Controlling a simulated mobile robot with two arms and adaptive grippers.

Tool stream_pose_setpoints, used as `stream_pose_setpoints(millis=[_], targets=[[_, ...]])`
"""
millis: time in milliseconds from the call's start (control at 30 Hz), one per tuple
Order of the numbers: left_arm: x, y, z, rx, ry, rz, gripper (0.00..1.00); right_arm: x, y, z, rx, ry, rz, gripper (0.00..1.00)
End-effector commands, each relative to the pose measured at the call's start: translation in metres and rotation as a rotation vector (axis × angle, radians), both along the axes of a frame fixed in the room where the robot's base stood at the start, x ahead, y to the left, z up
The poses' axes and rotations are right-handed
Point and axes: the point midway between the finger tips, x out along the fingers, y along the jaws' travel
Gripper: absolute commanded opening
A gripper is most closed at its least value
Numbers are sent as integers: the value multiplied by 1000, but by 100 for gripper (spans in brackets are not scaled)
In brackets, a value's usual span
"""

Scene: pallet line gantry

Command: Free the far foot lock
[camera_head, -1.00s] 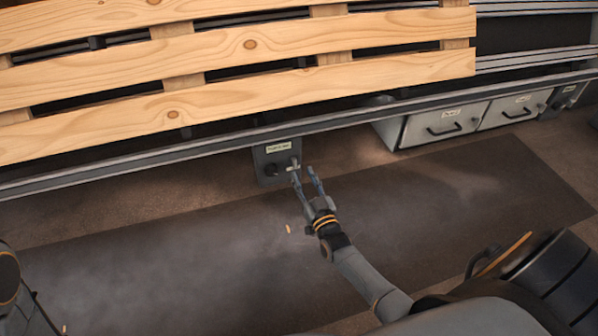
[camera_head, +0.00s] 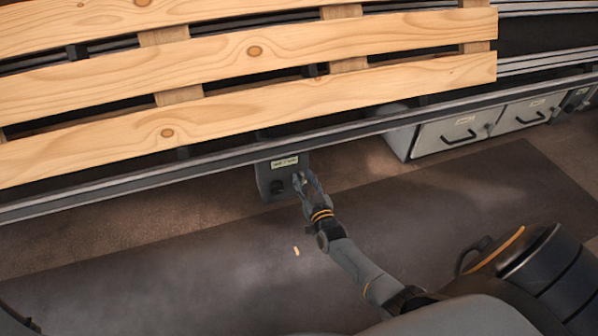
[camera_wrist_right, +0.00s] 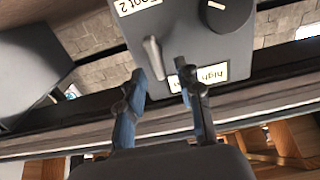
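A grey control box (camera_head: 268,180) hangs under the front rail in the head view. In the right wrist view the box (camera_wrist_right: 190,35) carries a label reading "Foot 2", another reading "high", a dark round knob (camera_wrist_right: 228,14) and a pale lever (camera_wrist_right: 154,58). My right gripper (camera_head: 306,178) is at the box's right side. In the right wrist view its fingers (camera_wrist_right: 161,72) are apart, with the lever in the gap between them, nearer the left finger. Whether they touch the lever is unclear. My left gripper is not in view.
A wooden pallet (camera_head: 250,85) lies above the long metal rail (camera_head: 120,188). Grey drawers (camera_head: 460,132) with handles stand to the right below the rail. A dark mat (camera_head: 200,270) covers the floor, with a small orange-tan piece (camera_head: 296,251) on it.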

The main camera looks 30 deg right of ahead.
Motion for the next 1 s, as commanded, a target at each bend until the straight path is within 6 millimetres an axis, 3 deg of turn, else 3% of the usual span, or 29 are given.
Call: stream_pose_setpoints(millis=[400, 600, 1000], targets=[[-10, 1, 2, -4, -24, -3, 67, 2, -1, 0, -1, 0, -1, 35], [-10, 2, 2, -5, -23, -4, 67, 2, -1, 0, 0, 0, -1, 0], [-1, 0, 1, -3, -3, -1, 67, 1, -2, 0, 33, -8, -1, 0]])
